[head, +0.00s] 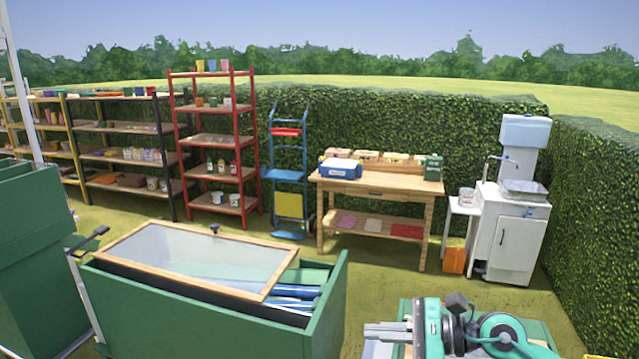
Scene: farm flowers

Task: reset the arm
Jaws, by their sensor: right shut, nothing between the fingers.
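My right gripper (378,331) is at the lower right of the head view, with its grey fingers pointing left. The fingers are together and nothing shows between them. The teal and black links of my right arm show to the right of it. The gripper is to the right of a large green bin and apart from it. My left gripper is not in view.
The green bin (215,328) stands in front, with a wood-framed clear lid (195,258) and blue items inside. Behind are a wooden workbench (375,186), a red shelf (215,140), a blue hand truck (289,176) and a white sink cabinet (508,240). Hedges enclose the grass.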

